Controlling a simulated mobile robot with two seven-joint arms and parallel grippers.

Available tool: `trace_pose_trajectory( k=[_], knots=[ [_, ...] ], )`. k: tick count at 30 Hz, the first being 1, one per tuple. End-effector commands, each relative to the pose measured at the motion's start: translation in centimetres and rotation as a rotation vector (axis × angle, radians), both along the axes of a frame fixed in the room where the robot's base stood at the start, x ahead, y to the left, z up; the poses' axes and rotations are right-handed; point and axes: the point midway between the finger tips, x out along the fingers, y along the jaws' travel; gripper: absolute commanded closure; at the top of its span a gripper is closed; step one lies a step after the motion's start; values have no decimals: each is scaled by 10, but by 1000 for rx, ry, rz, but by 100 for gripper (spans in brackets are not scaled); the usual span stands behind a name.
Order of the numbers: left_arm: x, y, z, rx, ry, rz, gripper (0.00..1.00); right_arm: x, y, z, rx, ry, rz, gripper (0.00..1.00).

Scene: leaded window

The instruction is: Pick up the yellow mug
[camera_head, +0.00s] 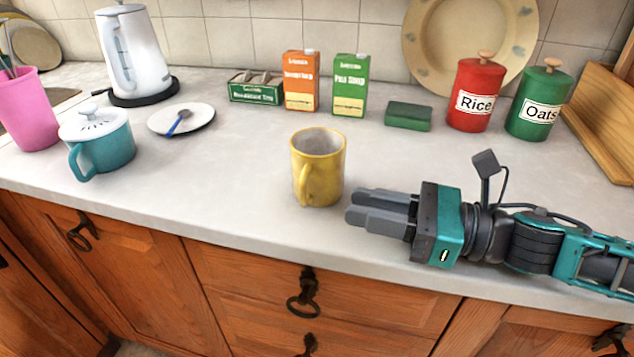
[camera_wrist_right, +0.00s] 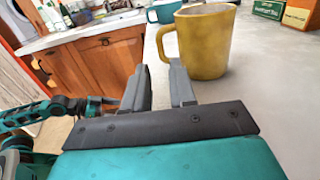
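The yellow mug (camera_head: 320,165) stands upright on the grey counter, in the middle of the head view. Its handle faces the counter's front edge. In the right wrist view the mug (camera_wrist_right: 207,45) is up ahead, right of the fingers, with its handle on the left. My right gripper (camera_head: 352,205) lies low over the counter, just right of the mug and nearer the front edge, its fingers pointing left. In the wrist view the fingers (camera_wrist_right: 160,68) are apart with nothing between them. The gripper appears clear of the mug.
A teal lidded pot (camera_head: 110,145), a saucer (camera_head: 182,118) with a blue spoon and a white kettle (camera_head: 133,50) stand left. Cartons (camera_head: 301,82), a green sponge (camera_head: 408,115), and red (camera_head: 474,95) and green (camera_head: 540,100) canisters stand behind. The counter around the mug is clear.

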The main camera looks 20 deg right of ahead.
Motion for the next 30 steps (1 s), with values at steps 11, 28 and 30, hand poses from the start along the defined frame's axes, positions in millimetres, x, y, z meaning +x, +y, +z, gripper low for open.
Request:
trace_pose_trajectory(
  k=[11, 28, 30],
  knots=[
    [8, 1, 3, -2, -21, 1, 0, 11, 14, 1, -2, 0, 0, 74],
    [4, 3, 2, 5, -12, -2, 0, 26, 34, 3, -2, -1, -1, 74],
    [4, 3, 3, 6, -11, -2, 0, 30, 37, 4, -1, -1, -2, 74]
  ],
)
